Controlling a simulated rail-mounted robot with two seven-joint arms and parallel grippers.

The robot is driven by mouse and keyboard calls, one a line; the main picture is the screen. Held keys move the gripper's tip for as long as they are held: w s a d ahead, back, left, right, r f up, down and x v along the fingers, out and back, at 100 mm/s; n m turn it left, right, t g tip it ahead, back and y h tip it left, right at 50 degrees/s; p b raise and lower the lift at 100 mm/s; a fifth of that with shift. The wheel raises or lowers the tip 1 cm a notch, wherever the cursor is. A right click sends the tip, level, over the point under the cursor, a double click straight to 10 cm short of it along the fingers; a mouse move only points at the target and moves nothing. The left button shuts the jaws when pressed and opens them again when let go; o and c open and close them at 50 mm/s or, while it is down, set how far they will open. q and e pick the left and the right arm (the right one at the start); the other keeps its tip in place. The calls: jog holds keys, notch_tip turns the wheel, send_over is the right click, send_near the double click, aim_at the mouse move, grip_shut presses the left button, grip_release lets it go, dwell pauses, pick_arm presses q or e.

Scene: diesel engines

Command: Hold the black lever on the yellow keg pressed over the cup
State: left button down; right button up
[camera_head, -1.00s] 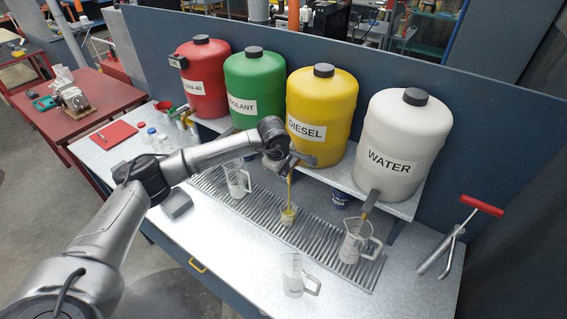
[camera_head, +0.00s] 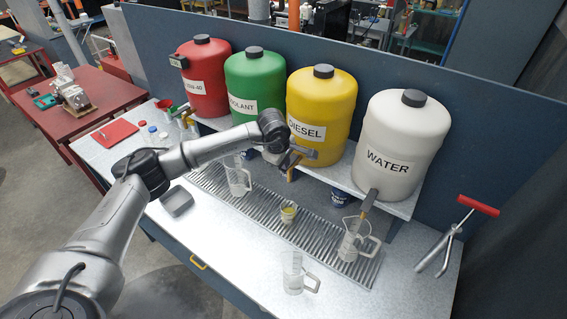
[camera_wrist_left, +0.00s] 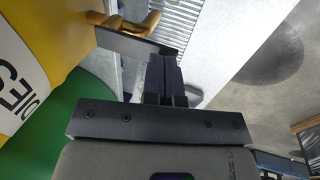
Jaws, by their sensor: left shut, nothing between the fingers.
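The yellow keg (camera_head: 330,95), labelled DIESEL, stands on the shelf between the green and white kegs. Its black lever (camera_head: 305,152) sticks out above a brass-coloured tap (camera_head: 292,172). A small clear cup (camera_head: 288,213) with yellow liquid stands on the drip grate below the tap. No stream shows between them. My left gripper (camera_head: 290,160) is shut and empty, close to the lever's end. In the left wrist view the shut fingers (camera_wrist_left: 165,80) are at the tip of the dark lever (camera_wrist_left: 135,43); I cannot tell whether they touch. My right gripper is out of view.
Red (camera_head: 203,75), green (camera_head: 254,85) and white (camera_head: 400,140) kegs flank the yellow one. Clear jugs stand on the ribbed grate (camera_head: 265,205) left and right of the cup, another (camera_head: 292,275) in front. A red-handled tool (camera_head: 450,235) is at right.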

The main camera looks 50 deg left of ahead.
pick_arm(q)
jog(key=v, duration=0.2)
jog(key=p+v, duration=0.1)
jog(key=shift+w+a+r, duration=0.1)
jog(key=shift+w+r, duration=0.15)
jog(key=shift+r, duration=0.2)
notch_tip(320, 180, up, 9)
jog(key=b, duration=0.2)
jog(key=shift+s, duration=0.4)
dwell(0.3)
